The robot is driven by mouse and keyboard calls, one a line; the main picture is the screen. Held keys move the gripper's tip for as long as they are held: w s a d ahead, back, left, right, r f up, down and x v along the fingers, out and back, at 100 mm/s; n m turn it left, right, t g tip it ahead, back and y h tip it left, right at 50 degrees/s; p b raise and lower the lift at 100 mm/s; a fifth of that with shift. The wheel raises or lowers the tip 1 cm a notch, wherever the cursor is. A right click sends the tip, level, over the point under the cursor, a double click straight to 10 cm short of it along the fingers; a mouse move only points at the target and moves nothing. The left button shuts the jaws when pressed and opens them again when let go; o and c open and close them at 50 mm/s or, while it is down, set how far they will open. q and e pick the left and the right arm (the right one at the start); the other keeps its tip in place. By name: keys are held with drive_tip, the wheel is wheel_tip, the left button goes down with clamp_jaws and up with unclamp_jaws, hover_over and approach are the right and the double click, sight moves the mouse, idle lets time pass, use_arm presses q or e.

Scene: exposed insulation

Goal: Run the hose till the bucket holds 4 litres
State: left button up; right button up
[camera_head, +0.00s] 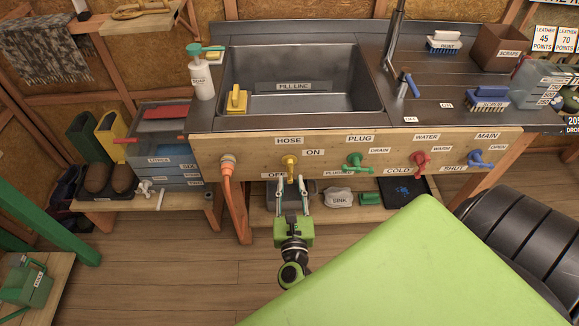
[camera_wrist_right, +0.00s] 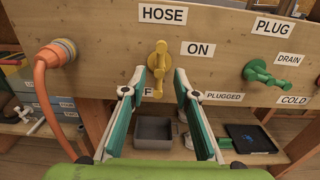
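The yellow hose handle (camera_head: 290,166) is on the wooden front panel under the HOSE label. In the right wrist view the handle (camera_wrist_right: 158,66) hangs roughly straight down, with the ON label to its right and the OFF label partly hidden below left. My right gripper (camera_head: 291,184) is open, its fingertips apart on either side of the handle's lower part; I cannot tell if either touches it. The orange hose (camera_head: 227,187) runs down from its fitting on the panel. A grey open container (camera_wrist_right: 154,129) sits below; I cannot tell if it is the bucket. My left gripper is out of view.
Green PLUG (camera_head: 355,161), red WATER (camera_head: 419,160) and blue MAIN (camera_head: 476,158) handles line the panel to the right. The metal sink (camera_head: 340,80) with a FILL LINE label is above. A lower shelf (camera_head: 262,215) holds small items. A green surface (camera_head: 430,270) fills the lower right.

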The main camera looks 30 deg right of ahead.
sight(290, 172)
drive_tip(key=x, duration=0.6)
drive_tip(key=shift+p, duration=0.4)
drive_tip(key=shift+s, duration=0.1)
clamp_jaws()
